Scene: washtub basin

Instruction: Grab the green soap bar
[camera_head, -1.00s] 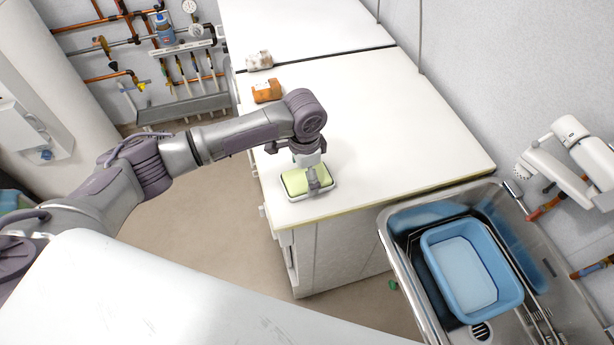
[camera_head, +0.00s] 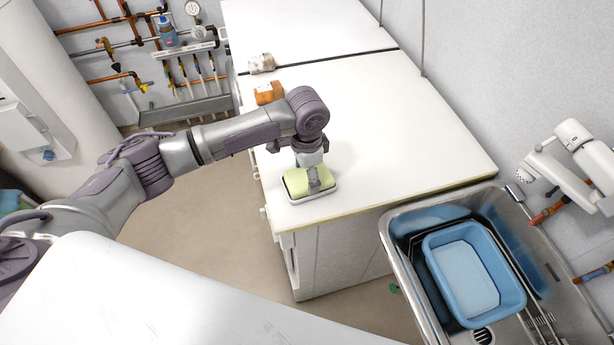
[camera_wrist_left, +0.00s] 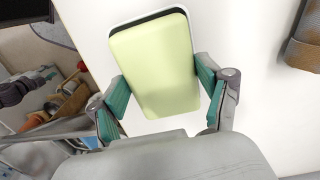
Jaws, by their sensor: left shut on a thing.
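The green soap bar (camera_head: 297,183) is pale green and lies in a white-rimmed dish (camera_head: 318,198) near the front left corner of the white countertop. In the left wrist view the soap (camera_wrist_left: 155,62) sits between the two teal-padded fingers, with a dark gap and white rim (camera_wrist_left: 145,13) beyond its far end. My left gripper (camera_head: 314,187) points down over the dish and is shut on the soap, one finger at each side (camera_wrist_left: 158,98). Whether the soap is lifted off the dish cannot be told. My right gripper is not in view.
An orange-brown block (camera_head: 268,93) and a greyish-white item (camera_head: 261,63) stand farther back on the counter (camera_head: 400,130). A metal sink (camera_head: 395,240) with a blue tub (camera_head: 515,300) is at the right. The counter's middle is clear.

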